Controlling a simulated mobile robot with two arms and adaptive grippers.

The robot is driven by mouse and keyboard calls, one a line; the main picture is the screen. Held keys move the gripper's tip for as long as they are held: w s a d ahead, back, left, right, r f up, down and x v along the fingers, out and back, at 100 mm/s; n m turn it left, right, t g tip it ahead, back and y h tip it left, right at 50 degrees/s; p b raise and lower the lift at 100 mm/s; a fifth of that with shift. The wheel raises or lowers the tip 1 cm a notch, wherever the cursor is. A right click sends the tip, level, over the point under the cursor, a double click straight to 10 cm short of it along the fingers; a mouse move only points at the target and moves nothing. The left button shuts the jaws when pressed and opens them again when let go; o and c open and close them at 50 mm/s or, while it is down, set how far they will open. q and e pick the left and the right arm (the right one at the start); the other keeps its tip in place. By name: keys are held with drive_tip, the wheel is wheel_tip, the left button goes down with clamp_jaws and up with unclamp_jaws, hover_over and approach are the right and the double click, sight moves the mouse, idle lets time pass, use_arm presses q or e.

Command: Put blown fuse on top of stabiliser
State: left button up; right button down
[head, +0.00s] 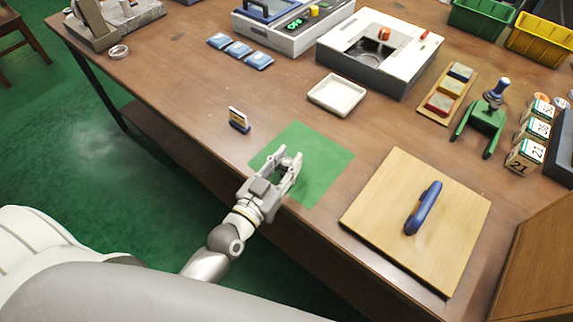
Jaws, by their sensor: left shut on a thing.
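My left gripper (289,157) is low over the green mat (325,165) near the table's front edge. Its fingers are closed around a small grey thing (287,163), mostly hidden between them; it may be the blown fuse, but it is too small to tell. My right gripper is not in view.
A wooden board with a blue handle (422,208) lies at right. Three blue packets (239,50) lie before the digit box.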

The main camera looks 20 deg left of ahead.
use_arm(q)
drive_tip(key=o, duration=0.6)
drive_tip(key=shift+f, duration=0.15)
drive_tip(key=o, duration=0.4)
drive_tip(key=shift+o, duration=0.2)
drive_tip(key=shift+r, duration=0.2)
drive_tip(key=b+v, duration=0.1)
drive_tip(key=v, duration=1.1)
